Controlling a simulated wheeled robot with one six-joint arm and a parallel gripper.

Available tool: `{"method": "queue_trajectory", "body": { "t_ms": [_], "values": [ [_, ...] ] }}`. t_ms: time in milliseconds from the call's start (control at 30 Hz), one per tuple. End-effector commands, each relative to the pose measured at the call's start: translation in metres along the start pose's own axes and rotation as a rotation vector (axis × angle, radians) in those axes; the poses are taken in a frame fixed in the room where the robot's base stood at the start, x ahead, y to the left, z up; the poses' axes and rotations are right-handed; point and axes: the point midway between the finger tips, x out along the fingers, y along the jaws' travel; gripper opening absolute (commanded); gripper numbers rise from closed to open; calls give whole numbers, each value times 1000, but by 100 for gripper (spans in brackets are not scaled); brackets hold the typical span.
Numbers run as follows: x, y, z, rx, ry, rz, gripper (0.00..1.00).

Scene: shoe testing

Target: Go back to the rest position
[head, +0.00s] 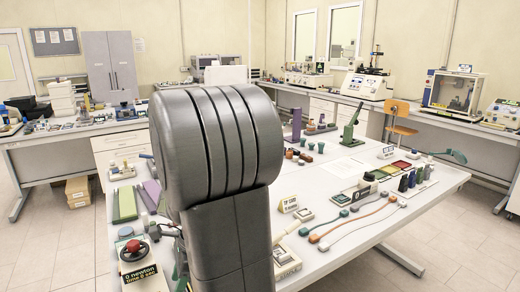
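A large dark grey, ribbed arm link of mine fills the middle of the head view and stands in front of the central table (325,180). My gripper does not show in this view, so I cannot see its fingers or whether it holds anything. The part of the table behind my arm is hidden.
Benches with machines line the walls. An orange chair (399,118) stands behind. Floor is clear at right (450,250).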

Motion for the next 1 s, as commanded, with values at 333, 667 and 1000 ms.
{"method": "queue_trajectory", "body": {
  "t_ms": [333, 667, 1000],
  "values": [
    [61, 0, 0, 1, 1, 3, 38],
    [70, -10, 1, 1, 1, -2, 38],
    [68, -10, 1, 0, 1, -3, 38]
  ]
}}
